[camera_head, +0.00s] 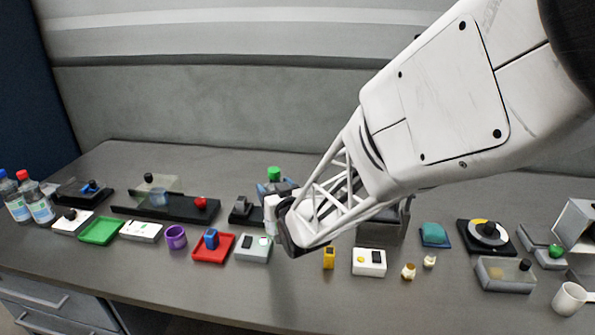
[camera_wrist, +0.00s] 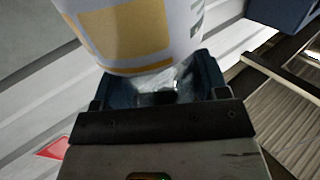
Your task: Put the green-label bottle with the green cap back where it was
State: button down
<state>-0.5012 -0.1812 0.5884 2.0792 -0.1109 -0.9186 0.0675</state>
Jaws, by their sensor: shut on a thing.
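The bottle with the green cap (camera_head: 274,173) stands upright in the middle of the head view, just beyond my gripper (camera_head: 278,190). My gripper is shut on it. In the wrist view the bottle (camera_wrist: 150,30) fills the top, with a white label carrying an orange-yellow panel and small green marks at the right. The dark blue fingers (camera_wrist: 158,80) are on either side of its lower part. My wrist hides much of the bottle in the head view, and I cannot tell whether its base touches anything.
A blue-cap bottle (camera_head: 13,197) and a red-cap bottle (camera_head: 36,200) stand at the far left. A green tray (camera_head: 100,231), a purple cup (camera_head: 176,238) and a red tray (camera_head: 213,250) line the table. A yellow block (camera_head: 329,258) and a white mug (camera_head: 570,299) are to the right.

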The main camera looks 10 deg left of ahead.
dwell(0.3)
jog(key=shift+v, duration=0.85)
jog(key=w+d+f+v, duration=0.1)
jog(key=f+v, duration=0.1)
jog(key=v, duration=1.6)
jog(key=shift+s+d, duration=0.4)
jog(key=shift+w+f, duration=0.1)
jog(key=w+d+f+x, duration=0.1)
jog(key=x, duration=1.4)
jog(key=shift+w+f, duration=0.2)
jog(key=shift+w, duration=0.2)
jog(key=shift+d+f, duration=0.1)
jog(key=shift+d, duration=0.05)
jog(key=shift+f, duration=1.8)
